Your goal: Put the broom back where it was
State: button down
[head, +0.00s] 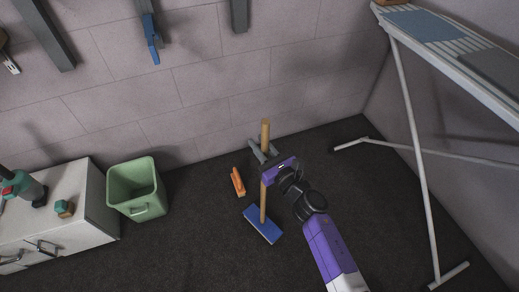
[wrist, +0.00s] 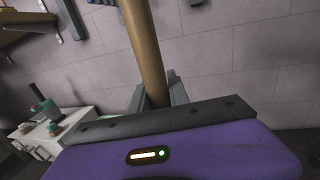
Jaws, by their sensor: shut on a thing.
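The broom has a wooden handle (head: 265,137) and a blue head (head: 263,224). It stands nearly upright near the back wall, its head low over or on the dark floor; I cannot tell whether it touches. My gripper (head: 267,168) is shut on the handle about midway up. In the wrist view the handle (wrist: 147,50) rises from behind the purple gripper body, leaning slightly.
An orange-handled brush (head: 238,181) lies on the floor left of the broom. A green bin (head: 136,190) and a white cabinet (head: 70,215) stand further left. An ironing board (head: 455,50) with long legs is at right. Grey brackets and a blue-handled tool (head: 151,40) hang on the wall.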

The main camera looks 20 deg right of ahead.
jog(key=shift+f, duration=0.2)
jog(key=shift+f, duration=0.2)
jog(key=c, duration=1.3)
grip_release()
jog(key=shift+o, duration=0.2)
jog(key=s+d, duration=0.2)
jog(key=s, duration=0.9)
jog(key=shift+s+d+p, duration=0.2)
jog(key=shift+s+p, duration=0.1)
jog(key=shift+s, duration=0.1)
